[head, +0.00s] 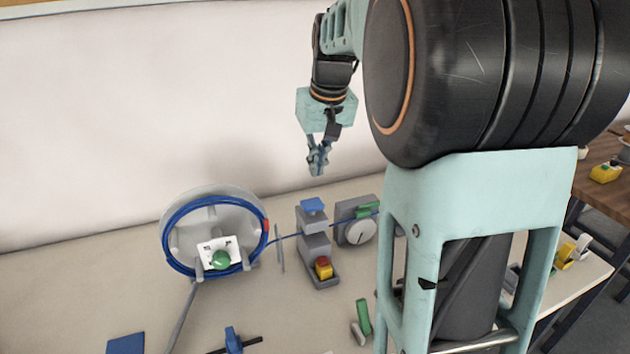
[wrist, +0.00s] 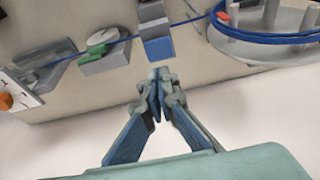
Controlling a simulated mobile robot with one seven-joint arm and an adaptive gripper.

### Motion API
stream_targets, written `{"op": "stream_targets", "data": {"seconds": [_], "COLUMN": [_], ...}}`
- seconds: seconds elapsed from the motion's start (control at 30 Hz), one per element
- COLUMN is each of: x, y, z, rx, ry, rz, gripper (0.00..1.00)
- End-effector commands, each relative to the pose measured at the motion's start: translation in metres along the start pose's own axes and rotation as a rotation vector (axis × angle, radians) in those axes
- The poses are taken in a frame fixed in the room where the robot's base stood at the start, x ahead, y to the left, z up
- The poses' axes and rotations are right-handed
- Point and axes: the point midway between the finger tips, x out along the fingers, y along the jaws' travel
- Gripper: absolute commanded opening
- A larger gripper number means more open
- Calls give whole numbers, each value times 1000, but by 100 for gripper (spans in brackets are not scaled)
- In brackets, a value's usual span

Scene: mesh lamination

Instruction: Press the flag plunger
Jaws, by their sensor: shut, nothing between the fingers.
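A grey upright device (head: 313,245) with a blue block on top (head: 313,205) stands on the table near the wall. I take this blue block to be the flag plunger, but no label shows. A blue cable runs into the device, and a red and yellow button (head: 323,267) sits on its foot. My gripper (head: 318,170) is shut and empty. It hangs pointing down above the blue block, clearly apart from it. In the wrist view the fingertips (wrist: 160,85) meet close to the blue block (wrist: 158,48) in the picture.
A round grey reel (head: 215,196) with blue cable stands left, with a white card and green knob (head: 221,259) before it. A grey unit with a white dial (head: 360,232) and green block stands right. Small green and blue parts lie in front. The wall is close behind.

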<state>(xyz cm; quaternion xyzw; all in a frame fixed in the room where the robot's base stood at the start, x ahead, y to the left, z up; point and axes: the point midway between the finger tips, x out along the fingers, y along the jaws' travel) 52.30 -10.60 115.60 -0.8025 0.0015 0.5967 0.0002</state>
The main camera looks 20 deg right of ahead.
Motion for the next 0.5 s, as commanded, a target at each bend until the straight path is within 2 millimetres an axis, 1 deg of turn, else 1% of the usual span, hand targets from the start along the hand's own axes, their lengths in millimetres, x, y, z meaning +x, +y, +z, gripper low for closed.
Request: {"op": "stream_targets", "data": {"seconds": [0.03,0.1,0.2,0.3,0.5], "x": [-8,-17,-25,-28,-28], "y": [0,0,0,0,0], "z": [0,0,0,0,0], "rx": [1,1,1,1,1], "ry": [2,1,0,-1,-1], "rz": [1,1,0,0,0], "gripper": [0,0,0,0,0]}}
